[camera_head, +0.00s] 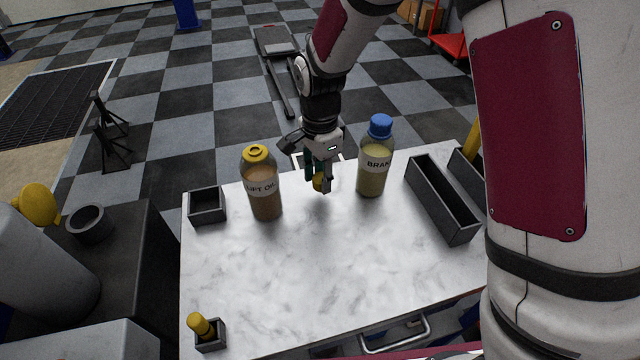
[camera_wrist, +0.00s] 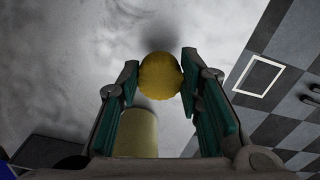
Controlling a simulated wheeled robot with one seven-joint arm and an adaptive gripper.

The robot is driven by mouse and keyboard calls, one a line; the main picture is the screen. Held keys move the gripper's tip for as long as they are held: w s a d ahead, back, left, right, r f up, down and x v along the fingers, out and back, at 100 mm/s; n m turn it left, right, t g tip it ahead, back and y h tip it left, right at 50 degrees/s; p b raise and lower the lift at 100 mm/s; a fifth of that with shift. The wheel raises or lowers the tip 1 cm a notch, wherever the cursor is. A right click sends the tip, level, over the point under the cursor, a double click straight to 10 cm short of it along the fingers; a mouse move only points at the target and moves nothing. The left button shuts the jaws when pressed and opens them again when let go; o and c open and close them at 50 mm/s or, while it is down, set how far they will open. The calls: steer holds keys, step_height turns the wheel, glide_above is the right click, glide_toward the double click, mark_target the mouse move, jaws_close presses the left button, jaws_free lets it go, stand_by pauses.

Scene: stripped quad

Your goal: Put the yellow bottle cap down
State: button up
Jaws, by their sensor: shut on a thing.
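My gripper (camera_head: 322,185) is over the far middle of the marble-topped table (camera_head: 310,265), fingers pointing down. It is shut on the yellow bottle cap (camera_wrist: 160,76), which shows round between the fingertips in the wrist view. In the head view the cap (camera_head: 318,182) is partly hidden by the fingers. A dark shadow lies beside it on the tabletop; I cannot tell if the cap touches the table. A bottle with a yellow top (camera_head: 263,185) stands to the left of my gripper. A blue-capped bottle (camera_head: 374,160) stands close on the right.
A small square dark box (camera_head: 207,206) sits at the table's left edge. A long dark tray (camera_head: 441,200) lies on the right. A small box with a yellow-handled thing (camera_head: 202,328) is at the near left. The table's middle and front are clear.

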mark_target(320, 179)
steer(key=shift+f, duration=1.65)
steer(key=shift+f, duration=0.1)
steer(key=o, duration=0.8)
steer(key=shift+o, duration=0.2)
